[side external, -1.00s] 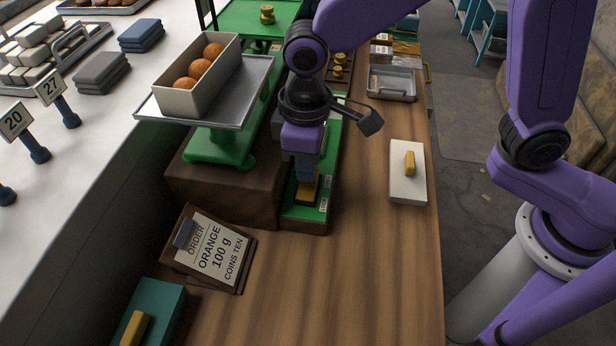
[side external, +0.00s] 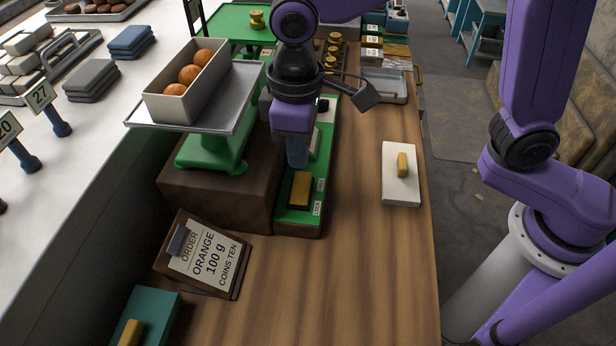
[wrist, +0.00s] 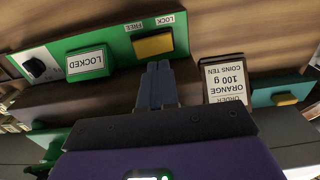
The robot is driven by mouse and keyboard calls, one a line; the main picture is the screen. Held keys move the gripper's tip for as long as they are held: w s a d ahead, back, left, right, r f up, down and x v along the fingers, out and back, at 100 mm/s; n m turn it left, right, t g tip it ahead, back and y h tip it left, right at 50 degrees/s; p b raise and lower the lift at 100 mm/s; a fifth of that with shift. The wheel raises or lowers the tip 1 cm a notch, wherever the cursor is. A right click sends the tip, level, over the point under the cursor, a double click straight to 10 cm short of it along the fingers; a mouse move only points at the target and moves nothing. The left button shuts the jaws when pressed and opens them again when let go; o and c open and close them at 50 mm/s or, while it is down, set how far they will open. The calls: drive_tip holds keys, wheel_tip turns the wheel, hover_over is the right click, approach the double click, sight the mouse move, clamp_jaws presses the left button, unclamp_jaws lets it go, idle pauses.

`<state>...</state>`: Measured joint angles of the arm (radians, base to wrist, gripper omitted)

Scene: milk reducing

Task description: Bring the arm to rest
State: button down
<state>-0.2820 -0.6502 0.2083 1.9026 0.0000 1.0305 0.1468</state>
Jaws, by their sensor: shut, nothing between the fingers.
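My gripper (side external: 296,163) is shut and empty, pointing down above the green control panel (side external: 293,217). It hangs a little above the yellow rocker switch (side external: 300,189) and behind it in the side view, apart from it. In the wrist view, my shut fingertips (wrist: 158,68) show just below the yellow switch (wrist: 153,45), which lies by the labels LOCK and FREE. A green display (wrist: 88,62) there reads LOCKED. A black knob (wrist: 35,68) sits at the panel's other end.
A balance pan (side external: 222,120) holds an open box (side external: 168,108) with several orange balls, close left of my arm. An order board (side external: 205,252) reads orange 100 g, coins ten. A white block (side external: 401,190) with a yellow bar lies right.

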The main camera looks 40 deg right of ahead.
drive_tip(key=s+d+n, duration=0.1)
drive_tip(key=s+d, duration=0.4)
drive_tip(key=d, duration=0.3)
drive_tip(key=s+d+f+n, duration=0.1)
drive_tip(key=s+d, duration=0.5)
drive_tip(key=d, duration=0.2)
drive_tip(key=s+d+n, duration=0.1)
drive_tip(key=s+d, duration=0.4)
drive_tip(key=d, duration=0.4)
drive_tip(key=shift+s+f+n, duration=0.15)
drive_tip(key=shift+f+n, duration=0.1)
drive_tip(key=shift+n, duration=0.05)
